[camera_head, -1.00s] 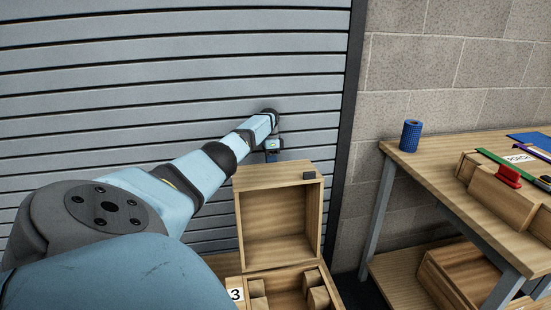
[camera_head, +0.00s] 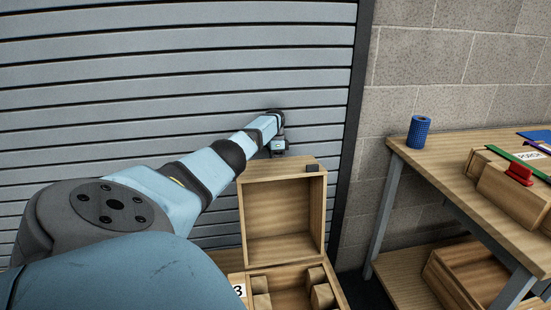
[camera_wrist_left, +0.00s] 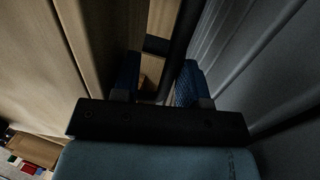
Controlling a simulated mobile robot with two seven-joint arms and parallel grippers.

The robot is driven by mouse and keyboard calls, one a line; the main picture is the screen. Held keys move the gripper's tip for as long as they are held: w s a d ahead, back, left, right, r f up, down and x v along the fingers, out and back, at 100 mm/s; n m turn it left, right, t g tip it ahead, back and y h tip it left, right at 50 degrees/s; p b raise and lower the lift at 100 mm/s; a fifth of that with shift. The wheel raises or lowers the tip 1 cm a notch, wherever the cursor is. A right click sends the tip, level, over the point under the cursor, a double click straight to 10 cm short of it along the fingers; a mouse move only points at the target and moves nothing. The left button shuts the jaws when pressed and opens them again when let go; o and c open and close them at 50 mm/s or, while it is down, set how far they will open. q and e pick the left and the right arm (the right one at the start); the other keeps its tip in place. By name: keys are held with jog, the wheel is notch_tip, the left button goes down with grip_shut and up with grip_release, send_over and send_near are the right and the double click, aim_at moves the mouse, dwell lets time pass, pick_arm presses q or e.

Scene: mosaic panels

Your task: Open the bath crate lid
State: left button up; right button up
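A wooden crate (camera_head: 235,284) stands low at the bottom centre of the head view, with wooden blocks inside and a partly cut-off white label at its left. Its lid (camera_head: 281,236) stands raised and roughly upright at the back, showing its hollow inside. A small dark block (camera_head: 312,168) sits on the lid's top edge at the right. My left arm reaches behind the lid, where its fingers are hidden. In the left wrist view my left gripper (camera_wrist_left: 158,80) has its blue fingers apart, beside a wooden surface. My right gripper is not in view.
A grey slatted shutter (camera_head: 120,80) is close behind my left arm. A wooden bench (camera_head: 440,160) at the right holds a blue roll (camera_head: 418,132) and another crate (camera_head: 510,195) labelled PORCH. A lower shelf holds an open wooden box (camera_head: 470,280).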

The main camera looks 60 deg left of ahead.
pick_arm(q)
jog(key=v, duration=0.7)
jog(key=shift+r, duration=0.35)
jog(key=shift+a, duration=0.1)
